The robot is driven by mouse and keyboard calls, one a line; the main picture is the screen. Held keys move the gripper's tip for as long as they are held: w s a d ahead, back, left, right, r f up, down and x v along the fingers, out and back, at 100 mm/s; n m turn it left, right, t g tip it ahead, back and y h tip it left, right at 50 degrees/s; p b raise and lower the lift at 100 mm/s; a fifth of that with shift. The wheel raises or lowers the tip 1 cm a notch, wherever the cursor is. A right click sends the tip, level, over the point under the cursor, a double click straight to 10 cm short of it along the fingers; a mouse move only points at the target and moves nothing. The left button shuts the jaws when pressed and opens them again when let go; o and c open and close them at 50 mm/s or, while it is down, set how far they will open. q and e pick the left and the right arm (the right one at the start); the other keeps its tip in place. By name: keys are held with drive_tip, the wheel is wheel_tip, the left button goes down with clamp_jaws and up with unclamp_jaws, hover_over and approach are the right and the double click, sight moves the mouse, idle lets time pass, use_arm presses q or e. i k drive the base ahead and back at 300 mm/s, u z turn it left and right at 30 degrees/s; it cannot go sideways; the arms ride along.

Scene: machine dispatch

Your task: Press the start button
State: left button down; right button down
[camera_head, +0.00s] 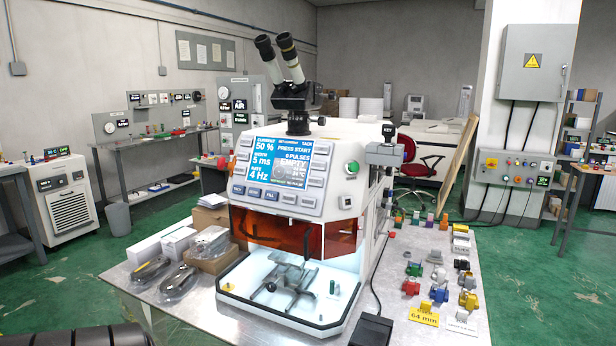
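The white machine (375,150) with a microscope head stands on the metal table. Its tilted panel has a blue screen (275,165) reading "PRESS START", "0 PULSES" and "EMPTY", with 50 %, 5 ms and 4 Hz. A round green button (354,167) sits at the panel's right edge; its label cannot be read, so I cannot tell for sure that it is the start button. Under the orange shield (290,236), the lit chamber (290,316) holds a metal fixture. Neither of my grippers is in view.
Boxes (208,262) and bagged dark items (190,281) lie left of the machine. Several small coloured parts (437,294) and a yellow "64 mm" tag (424,316) cover the table's right side. A black pedal-like block (371,331) with a cable is at the front edge.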

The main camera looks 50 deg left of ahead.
sight(353, 167)
drive_tip(key=k, duration=0.15)
drive_tip(key=u, duration=2.1)
drive_tip(key=i, duration=0.4)
drive_tip(key=z, duration=0.05)
